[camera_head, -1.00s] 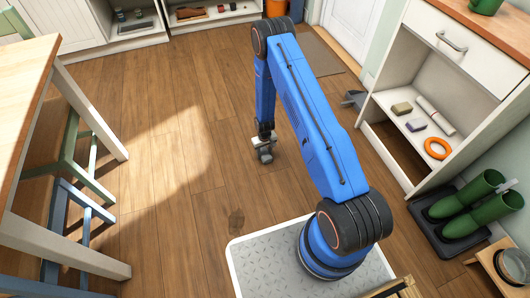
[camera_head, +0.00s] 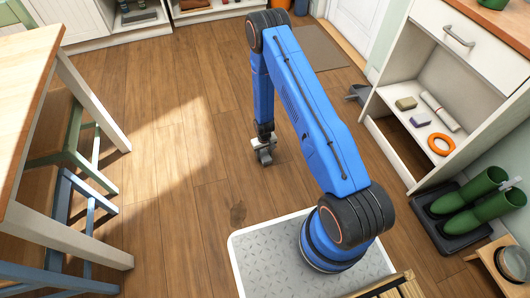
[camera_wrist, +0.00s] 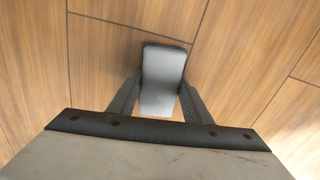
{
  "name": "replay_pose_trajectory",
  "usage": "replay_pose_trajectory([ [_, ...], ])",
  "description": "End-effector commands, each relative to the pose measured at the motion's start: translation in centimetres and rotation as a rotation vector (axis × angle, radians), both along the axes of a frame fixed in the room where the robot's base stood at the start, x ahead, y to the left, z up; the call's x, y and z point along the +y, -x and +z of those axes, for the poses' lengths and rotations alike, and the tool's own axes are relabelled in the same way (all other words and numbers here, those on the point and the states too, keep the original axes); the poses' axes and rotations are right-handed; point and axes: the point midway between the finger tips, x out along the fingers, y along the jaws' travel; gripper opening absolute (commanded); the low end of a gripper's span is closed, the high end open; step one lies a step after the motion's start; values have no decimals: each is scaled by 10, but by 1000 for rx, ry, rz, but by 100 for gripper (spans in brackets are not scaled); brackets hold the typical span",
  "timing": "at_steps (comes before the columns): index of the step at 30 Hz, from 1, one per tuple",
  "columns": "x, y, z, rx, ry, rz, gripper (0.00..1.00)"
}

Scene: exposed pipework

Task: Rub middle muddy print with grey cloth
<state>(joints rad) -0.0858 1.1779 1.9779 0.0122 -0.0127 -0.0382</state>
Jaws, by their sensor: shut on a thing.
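My gripper (camera_head: 264,156) points down over the wooden floor, in front of my base. In the wrist view my gripper (camera_wrist: 158,105) is shut on a grey, flat, round-cornered piece, which I take to be the grey cloth (camera_wrist: 163,70). The cloth sticks out past the fingertips. I cannot tell whether it touches the floor. A faint dark brown patch (camera_head: 237,214) lies on the floor near my base plate, left of and nearer than the gripper. It may be a muddy print or a mark in the wood. No other print is clear.
A wooden table (camera_head: 30,90) with stools (camera_head: 75,215) stands at left. At right, an open cabinet (camera_head: 395,165) holds an orange ring (camera_head: 441,144) and small blocks. The floor between is clear.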

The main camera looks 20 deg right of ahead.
Motion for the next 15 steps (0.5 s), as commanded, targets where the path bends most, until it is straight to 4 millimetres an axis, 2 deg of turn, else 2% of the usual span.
replay_pose_trajectory([
  [15,15,21,2,1,0,2,19],
])
